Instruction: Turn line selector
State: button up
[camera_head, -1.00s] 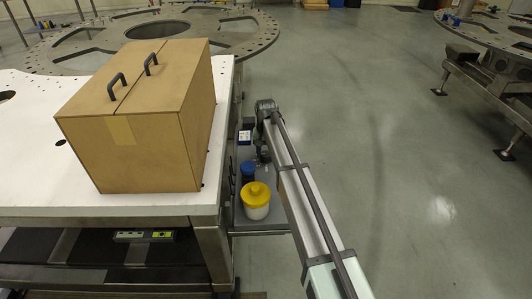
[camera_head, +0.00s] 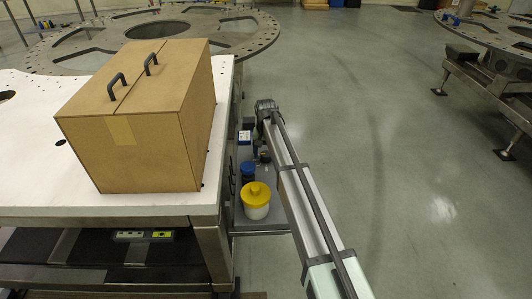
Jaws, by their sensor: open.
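No part is clearly readable as the line selector. A small blue-and-white box (camera_head: 245,137) is fixed beside the white table's right edge, and a blue-capped jar (camera_head: 248,170) stands below it in the picture. My arm reaches up from the lower right to a dark joint. My gripper (camera_head: 259,153) seems to be the small dark shape below that joint, close to the box and the blue cap. It is open, with nothing seen in it. Its fingertips are too small to make out, and I cannot tell whether it touches anything.
A yellow-lidded white jar (camera_head: 256,203) stands on a narrow grey shelf (camera_head: 262,227), close to my arm's left side. A cardboard box (camera_head: 150,150) with dark handles sits on the white table (camera_head: 30,190). A large round metal plate (camera_head: 250,30) lies behind. Open floor is on the right.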

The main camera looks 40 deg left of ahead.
aim_at(266, 154)
notch_tip(266, 154, up, 14)
dwell(0.6)
jog(key=shift+f, duration=0.1)
dwell(0.4)
